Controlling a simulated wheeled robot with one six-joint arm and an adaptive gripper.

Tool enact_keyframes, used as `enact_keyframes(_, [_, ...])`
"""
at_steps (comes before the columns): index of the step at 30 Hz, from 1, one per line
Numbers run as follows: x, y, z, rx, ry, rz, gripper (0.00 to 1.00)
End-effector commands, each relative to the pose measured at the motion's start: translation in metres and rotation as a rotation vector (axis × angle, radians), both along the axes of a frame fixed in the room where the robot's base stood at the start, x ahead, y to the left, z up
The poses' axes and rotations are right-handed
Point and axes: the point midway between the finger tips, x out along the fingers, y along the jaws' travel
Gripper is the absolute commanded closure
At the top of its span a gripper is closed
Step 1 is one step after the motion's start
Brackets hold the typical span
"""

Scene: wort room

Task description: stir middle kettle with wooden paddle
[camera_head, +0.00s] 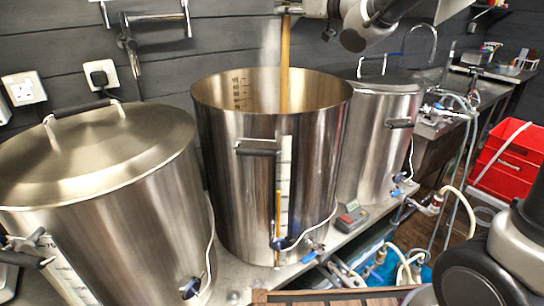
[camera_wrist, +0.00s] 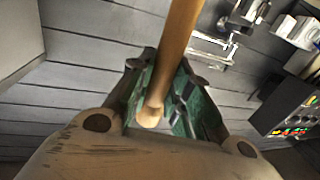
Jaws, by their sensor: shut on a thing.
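The middle kettle (camera_head: 230,150) is an open, tall steel pot with volume marks inside its far wall. The wooden paddle (camera_head: 285,70) stands upright, its shaft running down into the kettle's mouth. Its lower end is hidden behind the near wall. My gripper (camera_head: 289,9) is at the top edge of the head view, above the kettle, at the upper part of the shaft. In the wrist view, my gripper (camera_wrist: 158,95) has its fingers shut around the shaft (camera_wrist: 178,40), and the rounded end of the shaft shows between them.
A lidded kettle (camera_head: 100,160) stands at left and another lidded kettle (camera_head: 375,150) at right, both close to the middle one. Red crates (camera_head: 508,160) stand at far right. A wall rail with hanging tools (camera_head: 155,18) is behind. Hoses and valves (camera_head: 320,250) crowd the front.

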Motion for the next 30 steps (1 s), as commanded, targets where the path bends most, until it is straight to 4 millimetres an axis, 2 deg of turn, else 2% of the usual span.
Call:
enact_keyframes(3, [0.0,0.0,0.022,0.0,-0.006,0.0,1.0])
enact_keyframes(30, [0.0,-0.001,0.171,0.0,-0.006,-0.001,1.0])
